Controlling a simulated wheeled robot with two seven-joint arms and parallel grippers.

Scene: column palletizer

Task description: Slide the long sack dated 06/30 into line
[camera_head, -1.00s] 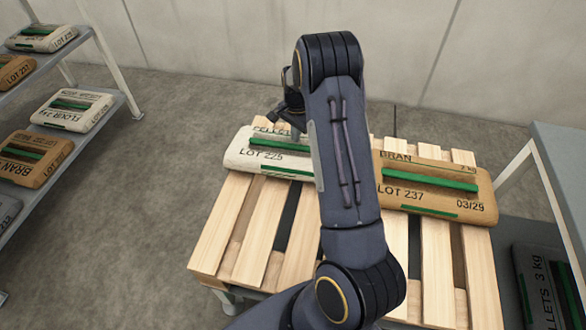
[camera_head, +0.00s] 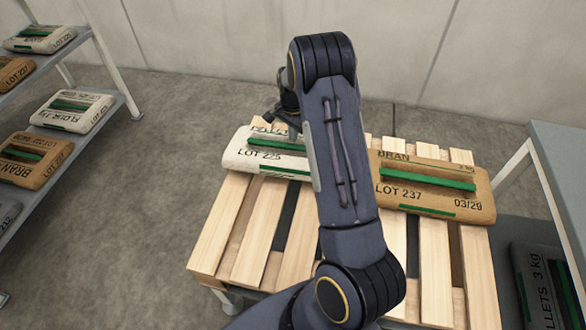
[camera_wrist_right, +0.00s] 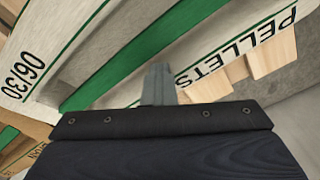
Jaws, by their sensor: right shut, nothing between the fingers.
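The long sack dated 06/30 is the white PELLETS sack (camera_head: 236,156), lying flat at the back left of the wooden pallet (camera_head: 240,225). In the head view my right arm covers its right end and its date. In the right wrist view the white sack (camera_wrist_right: 133,28) fills the upper part, with a green strip along it and 06/30 at the left. My right gripper (camera_head: 283,114) is at the sack's far long side, shut and empty. Its fingers (camera_wrist_right: 158,84) show close to the sack's PELLETS edge; I cannot tell whether they touch. My left gripper is out of view.
A brown BRAN sack (camera_head: 435,184) dated 03/29 lies on the pallet's right. The front of the pallet is bare. A shelf rack (camera_head: 118,92) with several sacks stands left. A grey table (camera_head: 565,160) stands right, with a dark sack (camera_head: 545,285) below it.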

